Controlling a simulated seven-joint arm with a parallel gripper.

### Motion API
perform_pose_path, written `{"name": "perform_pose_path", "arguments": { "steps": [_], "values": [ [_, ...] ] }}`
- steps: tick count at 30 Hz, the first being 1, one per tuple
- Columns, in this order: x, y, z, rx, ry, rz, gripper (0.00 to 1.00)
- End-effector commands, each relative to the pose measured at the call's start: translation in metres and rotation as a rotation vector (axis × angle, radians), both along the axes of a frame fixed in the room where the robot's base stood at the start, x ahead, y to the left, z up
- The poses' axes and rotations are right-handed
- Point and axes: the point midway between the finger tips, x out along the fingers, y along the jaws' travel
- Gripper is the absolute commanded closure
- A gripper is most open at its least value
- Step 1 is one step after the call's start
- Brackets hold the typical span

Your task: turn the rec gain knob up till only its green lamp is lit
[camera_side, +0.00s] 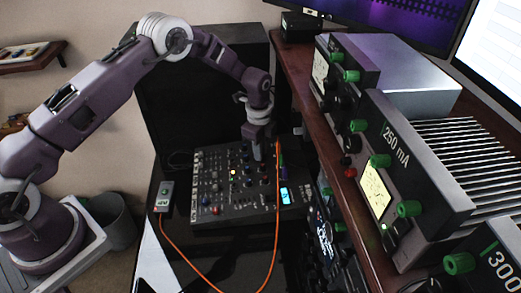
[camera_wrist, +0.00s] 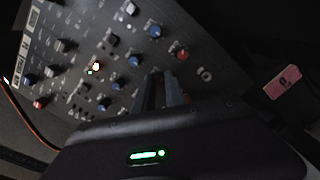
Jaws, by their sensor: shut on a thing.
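The mixer panel (camera_side: 232,210) lies on the dark desk, with rows of small knobs; it also fills the upper left of the wrist view (camera_wrist: 185,45). My gripper (camera_side: 258,157) points down at the panel's right part. In the wrist view its fingers (camera_wrist: 161,90) are shut on a knob, which they hide. The labels are too small to read, so I cannot tell by name that this is the rec gain knob.
Blue knobs (camera_wrist: 155,31) and a red knob (camera_wrist: 182,54) stand close to my fingers. An orange cable (camera_side: 277,225) runs over the panel's right side. A small grey box (camera_side: 164,196) lies at its left. The wooden shelf with instruments (camera_side: 375,110) rises on the right.

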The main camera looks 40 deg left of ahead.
Motion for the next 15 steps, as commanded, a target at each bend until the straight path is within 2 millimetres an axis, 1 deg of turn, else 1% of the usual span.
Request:
{"name": "perform_pose_path", "arguments": {
  "steps": [6,15],
  "values": [
    [-0.0001,-0.0003,0.0009,0.011,-0.014,-0.183,1.0],
    [-0.0001,-0.0004,0.001,0.027,-0.032,-0.413,1.0]
  ]
}}
